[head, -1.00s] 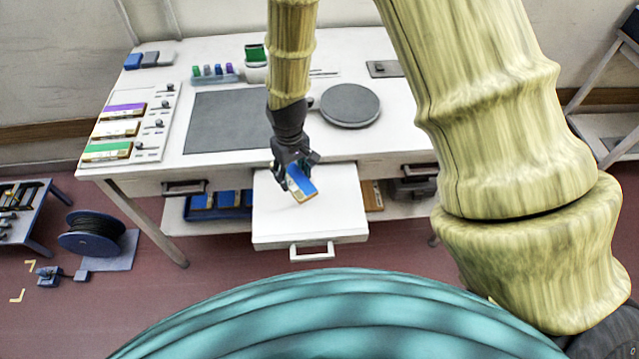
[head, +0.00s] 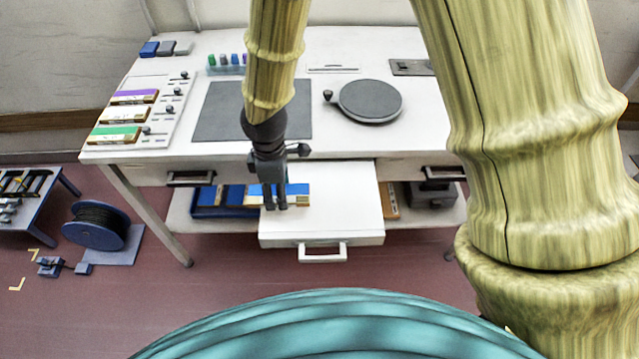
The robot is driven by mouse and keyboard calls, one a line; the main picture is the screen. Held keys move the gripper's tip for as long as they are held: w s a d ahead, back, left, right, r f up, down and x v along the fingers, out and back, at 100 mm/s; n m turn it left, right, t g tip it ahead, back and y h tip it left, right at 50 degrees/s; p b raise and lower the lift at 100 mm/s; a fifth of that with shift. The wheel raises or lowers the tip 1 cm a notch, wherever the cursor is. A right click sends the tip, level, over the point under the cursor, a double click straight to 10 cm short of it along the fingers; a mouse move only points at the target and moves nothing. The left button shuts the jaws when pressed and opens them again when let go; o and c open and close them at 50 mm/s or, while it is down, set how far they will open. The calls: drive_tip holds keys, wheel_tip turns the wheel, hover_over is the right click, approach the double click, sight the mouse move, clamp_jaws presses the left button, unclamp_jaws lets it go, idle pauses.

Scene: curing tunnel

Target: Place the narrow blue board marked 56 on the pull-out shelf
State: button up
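The narrow blue board (head: 297,193) with a wood-coloured edge and a pale label is in the grip of my gripper (head: 275,208). Its long side runs left to right. The two dark fingers point down and cross its near face, hiding part of its middle. The number is too small to read. The white pull-out shelf (head: 335,215) is drawn out from under the table, and its top is otherwise bare. The board shows over the shelf's left part, its left end past the shelf's left edge. I cannot tell whether the board touches the shelf.
A blue tray (head: 225,213) with other blue boards is on the lower shelf, left of the pull-out shelf. Another board (head: 389,200) and a grey box lie to its right. The worktop holds a dark mat (head: 215,120), a round turntable (head: 371,101) and a rack of coloured boards.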

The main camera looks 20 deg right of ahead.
drive_tip(key=p, duration=0.3)
hover_over(319, 194)
drive_tip(key=shift+f, duration=2.3)
drive_tip(key=shift+f, duration=0.15)
drive_tip(key=o, duration=1)
drive_tip(key=shift+o, duration=0.2)
drive_tip(key=shift+p, duration=0.3)
wheel_tip(319, 194, up, 12)
drive_tip(key=b, duration=0.2)
drive_tip(key=shift+r, duration=0.2)
